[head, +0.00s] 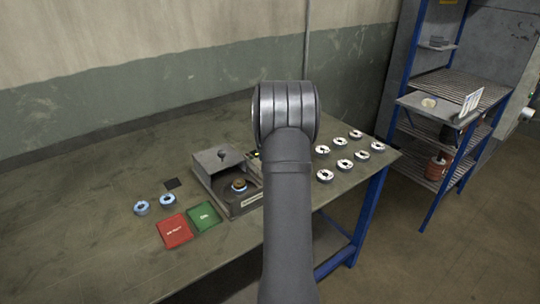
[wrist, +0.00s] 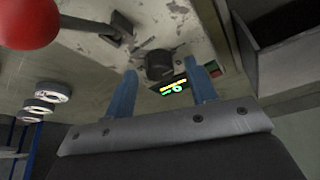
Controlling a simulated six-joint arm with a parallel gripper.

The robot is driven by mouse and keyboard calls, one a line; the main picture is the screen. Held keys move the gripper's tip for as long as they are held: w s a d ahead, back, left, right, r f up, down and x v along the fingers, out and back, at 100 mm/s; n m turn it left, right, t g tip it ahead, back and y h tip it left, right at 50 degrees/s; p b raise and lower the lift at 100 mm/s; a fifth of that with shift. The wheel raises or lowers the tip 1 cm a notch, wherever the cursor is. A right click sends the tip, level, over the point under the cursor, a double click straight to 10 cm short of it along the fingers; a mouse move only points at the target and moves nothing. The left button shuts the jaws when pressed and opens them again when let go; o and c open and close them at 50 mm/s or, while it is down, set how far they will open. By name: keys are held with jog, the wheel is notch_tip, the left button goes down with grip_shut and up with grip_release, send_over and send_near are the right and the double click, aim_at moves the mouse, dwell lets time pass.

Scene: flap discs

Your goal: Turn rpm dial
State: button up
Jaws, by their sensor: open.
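The rpm dial is most likely the round black knob (wrist: 159,66) on a worn, pale panel in the wrist view. A small lit display (wrist: 174,88) with yellow and green marks sits beside it. My gripper (wrist: 170,72) is open, with its two blue fingers apart and the knob showing between their tips. The knob looks beyond the fingertips; I cannot tell how large the gap is, and no contact shows. In the head view my arm hides the gripper, the knob and the display. Part of the grey machine (head: 209,183) shows left of the arm.
A red ball (wrist: 30,22) looms close at the wrist view's upper left, near a dark lever (wrist: 105,27). Several flap discs (head: 345,165) lie right of my arm. Two blue-rimmed discs (head: 168,200), a red pad (head: 174,231) and a green pad (head: 204,216) lie left.

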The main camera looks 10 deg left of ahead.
jog(key=shift+f, duration=0.1)
jog(key=shift+c, duration=0.3)
jog(key=c, duration=0.9)
